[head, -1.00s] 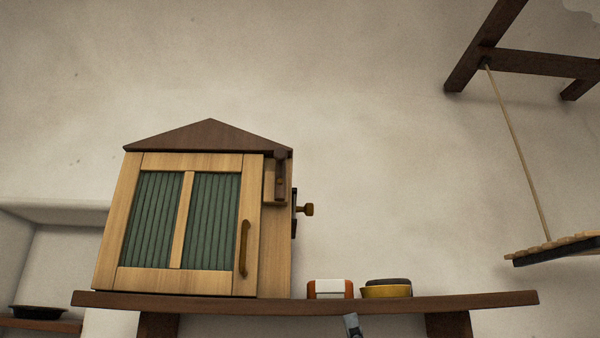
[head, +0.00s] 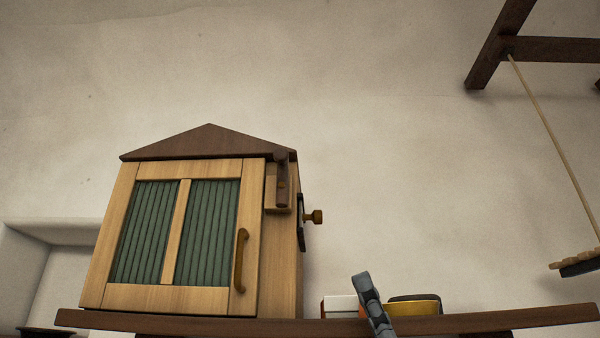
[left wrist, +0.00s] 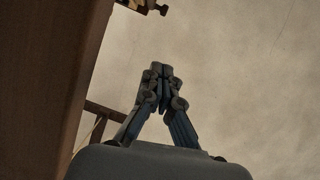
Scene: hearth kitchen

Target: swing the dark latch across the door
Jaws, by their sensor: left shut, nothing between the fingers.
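The small wooden cabinet stands on the shelf with its green-panelled door (head: 172,232) shut. The dark latch (head: 282,180) hangs upright on a light block at the door's upper right, beside the door and not across it. My left gripper (head: 362,280) rises in front of the shelf, to the right of and below the latch, apart from the cabinet. In the left wrist view the left gripper (left wrist: 161,70) has its fingertips together with nothing between them. My right gripper is in neither view.
A white and orange item (head: 338,306) and a yellow item (head: 425,307) sit on the brown shelf (head: 500,322) behind my left gripper. A hanging wooden rack (head: 580,262) is at the right.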

